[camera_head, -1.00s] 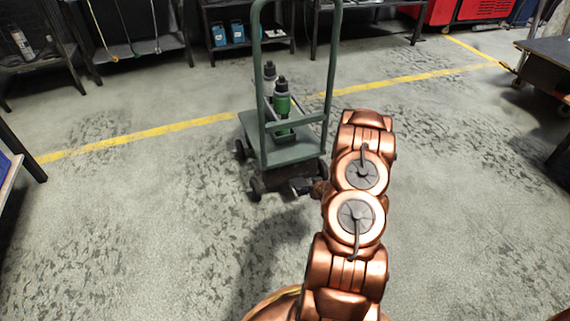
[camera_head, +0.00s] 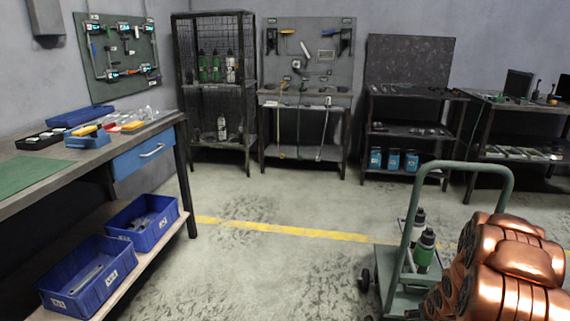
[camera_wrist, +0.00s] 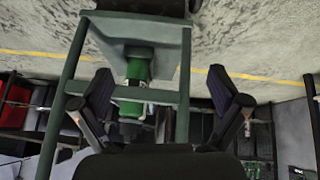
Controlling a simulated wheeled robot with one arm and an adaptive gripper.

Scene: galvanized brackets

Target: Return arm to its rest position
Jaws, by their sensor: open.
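My copper arm (camera_head: 502,262) is at the lower right of the head view, in front of the green hand trolley (camera_head: 506,170). My gripper (camera_wrist: 160,100) shows in the wrist view with its two dark fingers spread wide and nothing between them touching either one. Beyond the fingers, the trolley frame (camera_wrist: 68,95) and a green bottle (camera_wrist: 136,72) show upside down. In the head view the gripper is hidden, and a green bottle (camera_head: 425,248) stands on the trolley.
A workbench (camera_head: 100,180) with blue bins (camera_head: 88,277) stands at the left. A wire cabinet (camera_head: 215,85), a tool board bench (camera_head: 307,95) and shelves (camera_head: 415,130) line the back wall. The floor (camera_head: 270,275) between bench and trolley is clear.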

